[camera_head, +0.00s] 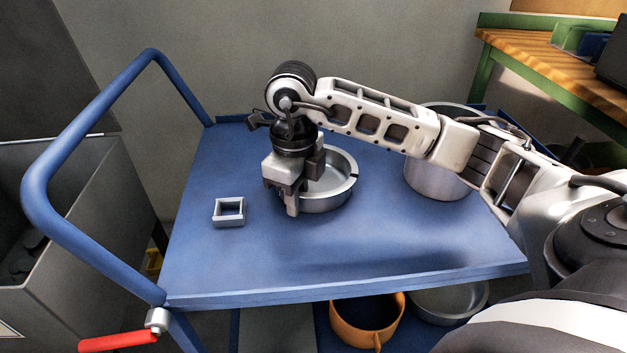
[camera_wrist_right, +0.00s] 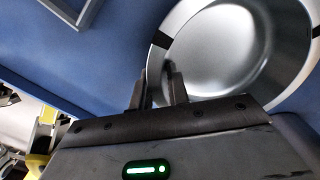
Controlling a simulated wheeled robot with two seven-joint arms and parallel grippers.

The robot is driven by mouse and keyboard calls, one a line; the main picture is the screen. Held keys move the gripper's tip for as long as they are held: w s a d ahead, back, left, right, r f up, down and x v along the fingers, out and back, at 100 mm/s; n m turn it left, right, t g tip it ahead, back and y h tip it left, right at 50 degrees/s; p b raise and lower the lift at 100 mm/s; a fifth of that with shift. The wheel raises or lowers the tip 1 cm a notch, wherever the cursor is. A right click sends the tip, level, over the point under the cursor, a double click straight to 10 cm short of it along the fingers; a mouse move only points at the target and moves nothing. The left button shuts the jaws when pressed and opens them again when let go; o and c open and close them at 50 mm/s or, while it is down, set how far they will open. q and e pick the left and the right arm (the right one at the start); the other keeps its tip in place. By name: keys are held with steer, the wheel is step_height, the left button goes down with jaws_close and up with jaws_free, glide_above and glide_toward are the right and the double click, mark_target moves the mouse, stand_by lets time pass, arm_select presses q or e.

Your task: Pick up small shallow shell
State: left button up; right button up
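The small shallow shell, a round silver metal dish (camera_head: 335,193), sits on the blue cart top. It has dark notches in its rim and fills the upper right of the right wrist view (camera_wrist_right: 222,50). My right gripper (camera_head: 291,208) is at the dish's left rim and partly covers it. In the right wrist view the fingertips (camera_wrist_right: 158,80) are on either side of the near rim with a narrow gap. I cannot tell whether they press on the rim. My left gripper is not in view.
A small square metal frame (camera_head: 229,212) lies left of the dish. A taller silver pot (camera_head: 436,180) stands at the right behind my arm. An orange pot (camera_head: 370,320) and another metal dish (camera_head: 450,301) are on the lower shelf. A blue handle rail (camera_head: 95,115) bounds the cart's left side.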

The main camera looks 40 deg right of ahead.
jaws_close()
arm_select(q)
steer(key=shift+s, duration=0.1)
arm_select(e)
steer(key=shift+r, duration=0.1)
